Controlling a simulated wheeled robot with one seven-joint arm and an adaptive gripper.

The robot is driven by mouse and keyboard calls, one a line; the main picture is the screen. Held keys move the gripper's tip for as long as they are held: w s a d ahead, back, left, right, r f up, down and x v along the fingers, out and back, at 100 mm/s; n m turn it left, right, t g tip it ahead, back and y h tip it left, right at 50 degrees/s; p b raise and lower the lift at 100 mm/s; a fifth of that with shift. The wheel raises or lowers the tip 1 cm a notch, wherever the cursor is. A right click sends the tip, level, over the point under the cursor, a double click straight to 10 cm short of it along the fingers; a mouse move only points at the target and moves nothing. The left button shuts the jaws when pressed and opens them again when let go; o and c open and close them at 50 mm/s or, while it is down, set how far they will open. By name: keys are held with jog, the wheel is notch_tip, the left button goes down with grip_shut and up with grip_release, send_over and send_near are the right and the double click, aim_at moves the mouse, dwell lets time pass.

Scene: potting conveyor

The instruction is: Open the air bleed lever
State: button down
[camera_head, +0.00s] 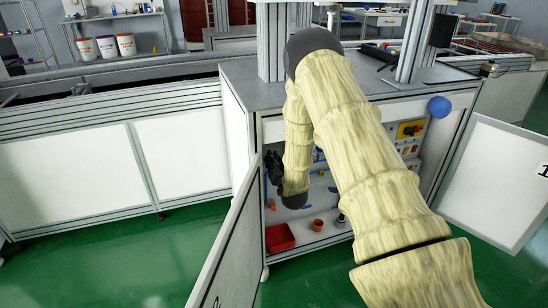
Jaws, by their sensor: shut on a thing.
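My gripper (273,168) is black and small in the view. It is at the left side of the open cabinet, beside the inner edge of the left door. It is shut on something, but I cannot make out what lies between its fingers. I cannot pick out the air bleed lever for certain. Small blue parts (332,189) show on the cabinet's back panel, right of my gripper. My pale-sleeved arm hides the middle of the cabinet.
The cabinet's left door (232,252) and right door (495,180) stand open. A red bin (280,238) and a small orange-brown pot (318,225) are on the cabinet floor. A yellow switch box (410,130) is at the right inside. A blue ball (439,107) is at the upper right.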

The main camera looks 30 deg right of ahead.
jog(key=shift+w+a+n+p, duration=0.1)
jog(key=shift+a+n+p, duration=0.3)
jog(key=shift+n, duration=0.7)
jog(key=shift+a+n+p, duration=0.25)
jog(key=shift+n+p, duration=0.1)
jog(key=shift+n, duration=0.75)
jog(key=c, duration=1.5)
grip_release()
jog(key=shift+o, duration=0.2)
jog(key=v, duration=1.2)
